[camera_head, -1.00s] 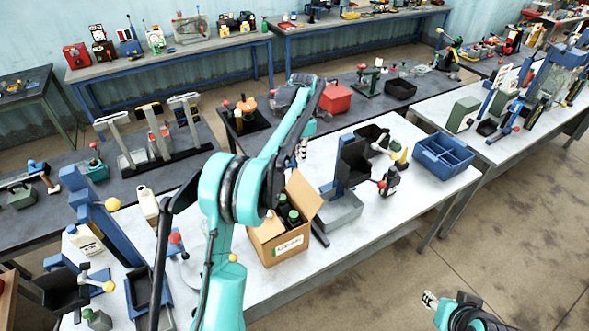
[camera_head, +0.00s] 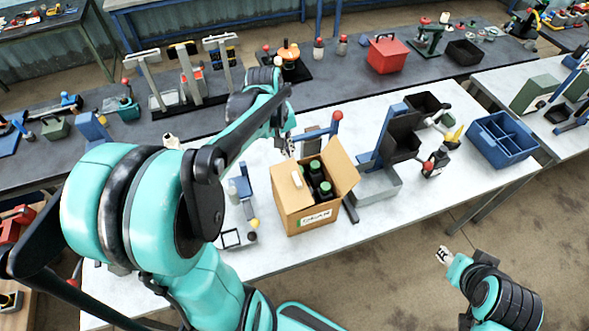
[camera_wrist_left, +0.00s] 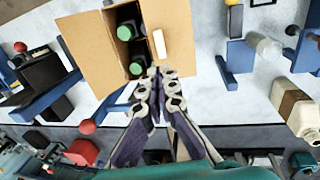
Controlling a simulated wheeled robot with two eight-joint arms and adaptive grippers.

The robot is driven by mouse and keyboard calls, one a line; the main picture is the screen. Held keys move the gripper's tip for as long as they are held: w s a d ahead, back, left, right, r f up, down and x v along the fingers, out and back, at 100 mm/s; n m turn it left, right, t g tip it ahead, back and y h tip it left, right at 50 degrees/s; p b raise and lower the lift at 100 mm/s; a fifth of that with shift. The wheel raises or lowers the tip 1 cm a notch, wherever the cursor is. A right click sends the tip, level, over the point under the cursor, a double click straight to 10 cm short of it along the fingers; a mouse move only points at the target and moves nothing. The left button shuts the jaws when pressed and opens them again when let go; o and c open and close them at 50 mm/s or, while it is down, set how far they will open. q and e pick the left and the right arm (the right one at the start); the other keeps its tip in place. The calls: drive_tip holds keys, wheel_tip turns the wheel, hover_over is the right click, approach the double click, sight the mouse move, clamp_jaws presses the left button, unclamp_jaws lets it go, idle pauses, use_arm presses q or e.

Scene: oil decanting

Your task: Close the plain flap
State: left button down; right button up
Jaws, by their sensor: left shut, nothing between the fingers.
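The open cardboard box (camera_head: 305,215) stands on the white table and holds dark bottles with green caps (camera_head: 315,165). Its plain flap (camera_head: 343,167) stands up and leans outward on the right side; in the left wrist view the plain flap (camera_wrist_left: 85,47) spreads out at the left. The other flap (camera_head: 285,184), with a white tab (camera_head: 297,180), lies over the left part of the opening. My left gripper (camera_head: 290,152) is shut and empty at the far side of the box; the left wrist view shows its fingertips (camera_wrist_left: 157,73) near the rim. My right gripper (camera_head: 444,256) hangs off the table's front, its jaws unclear.
A black bin on a blue stand (camera_head: 400,138) stands right of the box, close to the plain flap. A red-knobbed lever (camera_head: 337,116) rises behind the box. A blue divided tray (camera_head: 502,140) sits at the table's right.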

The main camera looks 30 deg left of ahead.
sight(298, 177)
use_arm(q)
drive_tip(key=f, duration=0.4)
drive_tip(key=w+d+f, duration=0.1)
drive_tip(key=f, duration=0.3)
drive_tip(key=f+b, duration=0.1)
drive_tip(key=f, duration=0.3)
drive_tip(key=shift+w+d+f, duration=0.1)
drive_tip(key=shift+w+d, duration=0.15)
drive_tip(key=shift+w, duration=0.1)
drive_tip(key=shift+w+d+f+g+y+b, duration=0.25)
drive_tip(key=shift+f+b, duration=0.2)
drive_tip(key=shift+b, duration=0.2)
drive_tip(key=shift+w+d+f+g+y+b, duration=0.15)
drive_tip(key=shift+w+f+g+b, duration=0.1)
drive_tip(key=shift+f+b, duration=0.25)
drive_tip(key=shift+r, duration=0.25)
drive_tip(key=shift+r, duration=0.15)
